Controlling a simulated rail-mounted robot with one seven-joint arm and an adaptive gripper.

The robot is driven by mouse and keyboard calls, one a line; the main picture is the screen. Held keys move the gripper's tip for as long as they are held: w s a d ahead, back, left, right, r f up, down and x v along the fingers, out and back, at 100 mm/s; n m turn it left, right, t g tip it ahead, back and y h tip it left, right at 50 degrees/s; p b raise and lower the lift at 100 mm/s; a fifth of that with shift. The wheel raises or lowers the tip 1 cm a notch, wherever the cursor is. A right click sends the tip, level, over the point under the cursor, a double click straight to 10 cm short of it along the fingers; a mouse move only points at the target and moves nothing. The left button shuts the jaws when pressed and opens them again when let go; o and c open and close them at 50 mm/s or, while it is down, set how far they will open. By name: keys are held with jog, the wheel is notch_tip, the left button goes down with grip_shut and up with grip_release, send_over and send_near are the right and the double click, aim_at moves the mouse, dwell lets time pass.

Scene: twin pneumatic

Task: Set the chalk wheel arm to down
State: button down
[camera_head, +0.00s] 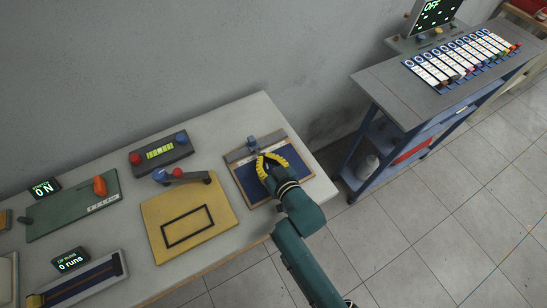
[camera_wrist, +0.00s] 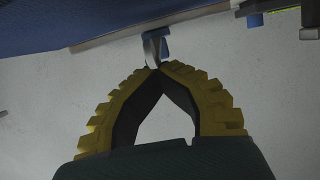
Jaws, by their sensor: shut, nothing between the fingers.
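A blue board (camera_head: 252,187) in a wooden frame lies on the bench, with a grey rail (camera_head: 237,154) along its far edge. A small blue and grey part (camera_head: 252,142) stands at this rail; it may be the chalk wheel arm, but its up or down setting cannot be told. My gripper (camera_head: 265,157) is over the board, close to that part. In the wrist view, my gripper's yellow fingers (camera_wrist: 159,69) meet at the tips, shut and empty. A curved grey piece with a blue end (camera_wrist: 155,46) is right at the tips; contact cannot be told.
Left of the board are a yellow plate (camera_head: 158,214) with a lever, a control box (camera_head: 160,152) with red and blue knobs, and a green plate (camera_head: 72,208) with an orange handle. A second bench (camera_head: 398,92) stands right, beyond a floor gap.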

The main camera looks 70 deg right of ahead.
jog(key=shift+f, duration=0.15)
jog(key=c, duration=1)
grip_release()
jog(key=shift+w+r, duration=0.2)
jog(key=shift+r, duration=0.05)
jog(key=v, duration=1.2)
jog(key=shift+f, duration=0.1)
